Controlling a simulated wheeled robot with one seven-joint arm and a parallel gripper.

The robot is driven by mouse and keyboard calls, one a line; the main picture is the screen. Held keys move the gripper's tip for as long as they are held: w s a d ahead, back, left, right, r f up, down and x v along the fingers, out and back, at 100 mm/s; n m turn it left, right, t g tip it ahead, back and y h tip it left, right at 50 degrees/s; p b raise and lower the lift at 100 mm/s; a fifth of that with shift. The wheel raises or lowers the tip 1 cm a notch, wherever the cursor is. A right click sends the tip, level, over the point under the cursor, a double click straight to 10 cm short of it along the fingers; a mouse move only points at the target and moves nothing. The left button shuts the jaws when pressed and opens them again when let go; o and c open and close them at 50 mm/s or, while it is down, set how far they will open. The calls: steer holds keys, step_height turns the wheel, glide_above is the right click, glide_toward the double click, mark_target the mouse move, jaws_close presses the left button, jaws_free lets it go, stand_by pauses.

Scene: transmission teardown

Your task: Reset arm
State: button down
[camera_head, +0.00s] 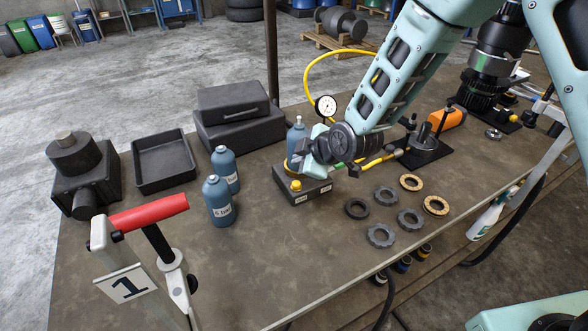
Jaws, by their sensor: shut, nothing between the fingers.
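My arm comes in from the upper right and bends down over the middle of the workbench (290,258). My gripper (299,160) is at its end, above a dark block with a yellow knob (302,187). It appears shut with nothing in it. The fingertips are small and partly hidden by the dark wrist, and I cannot tell whether they touch anything. A blue bottle (293,133) stands just behind the gripper and is partly covered by it.
Two blue bottles (220,205) stand left of the gripper. Several ring gears (381,235) lie to its right, near the front edge. A gauge (326,106) with a yellow hose is close behind. A black tray (164,163) and a red-handled press (150,212) are left.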

steer(key=s+d+r+m+g+h+b, duration=0.1)
steer(key=s+d+m+g+b, duration=0.1)
steer(key=s, duration=0.9)
steer(key=s+d+r+m+g+h+b, duration=0.1)
steer(key=s+d+m+g+h+b, duration=0.1)
steer(key=s, duration=0.8)
steer(key=s+d+r+m+g+h+b, duration=0.1)
steer(key=s+d+m+g+b, duration=0.2)
steer(key=s+b, duration=0.3)
steer(key=s+m, duration=0.1)
steer(key=s, duration=0.4)
steer(key=shift+s+d+r+g+h, duration=0.25)
steer(key=shift+s+d+g+h, duration=0.05)
steer(key=shift+s, duration=0.05)
steer(key=shift+s, duration=0.1)
